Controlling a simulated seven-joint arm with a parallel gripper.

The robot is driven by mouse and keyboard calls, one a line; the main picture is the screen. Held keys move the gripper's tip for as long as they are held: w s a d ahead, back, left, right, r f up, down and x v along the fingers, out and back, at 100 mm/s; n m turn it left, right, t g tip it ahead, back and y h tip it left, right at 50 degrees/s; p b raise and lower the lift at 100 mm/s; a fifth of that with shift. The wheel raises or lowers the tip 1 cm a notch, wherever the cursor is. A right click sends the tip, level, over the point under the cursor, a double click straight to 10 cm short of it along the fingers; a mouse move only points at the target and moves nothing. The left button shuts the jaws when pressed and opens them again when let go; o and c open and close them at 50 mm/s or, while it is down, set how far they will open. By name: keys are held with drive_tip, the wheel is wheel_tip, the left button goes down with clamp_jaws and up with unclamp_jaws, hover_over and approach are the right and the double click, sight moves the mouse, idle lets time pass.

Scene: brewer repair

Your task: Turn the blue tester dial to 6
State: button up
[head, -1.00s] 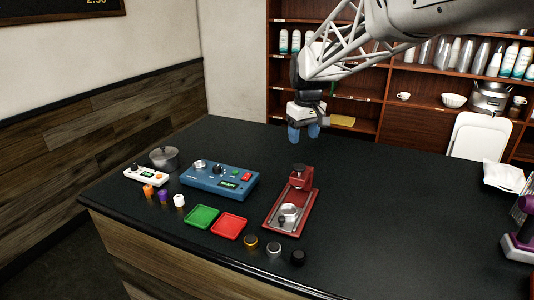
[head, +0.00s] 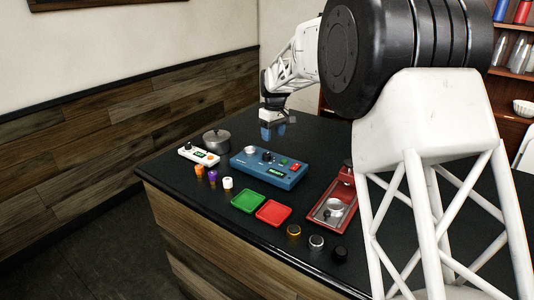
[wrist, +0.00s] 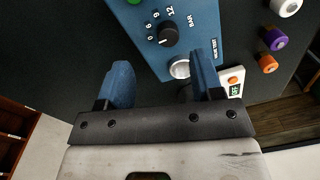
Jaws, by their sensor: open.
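My gripper (head: 272,132) is open and empty above the tester's back edge. In the wrist view its blue fingers (wrist: 160,75) are apart, short of the dial; the right finger partly covers the silver knob (wrist: 180,68).
A white device (head: 199,155) and a lidded pot (head: 216,140) stand left of the tester. Orange, purple and white knobs, a green tray (head: 248,201) and a red tray (head: 273,212) lie in front. A red machine (head: 334,206) stands right, partly behind my arm.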

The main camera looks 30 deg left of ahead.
sight(267, 154)
drive_tip(key=shift+s+a+f, duration=0.1)
drive_tip(key=shift+a+f, duration=0.15)
drive_tip(key=shift+a, duration=0.35)
drive_tip(key=shift+s+a+f, duration=0.1)
drive_tip(key=shift+a+f, duration=0.15)
drive_tip(key=shift+a, duration=0.3)
drive_tip(key=shift+f, duration=0.15)
drive_tip(key=shift+s+f, duration=0.1)
drive_tip(key=shift+f, duration=3.7)
drive_tip(key=c, duration=0.9)
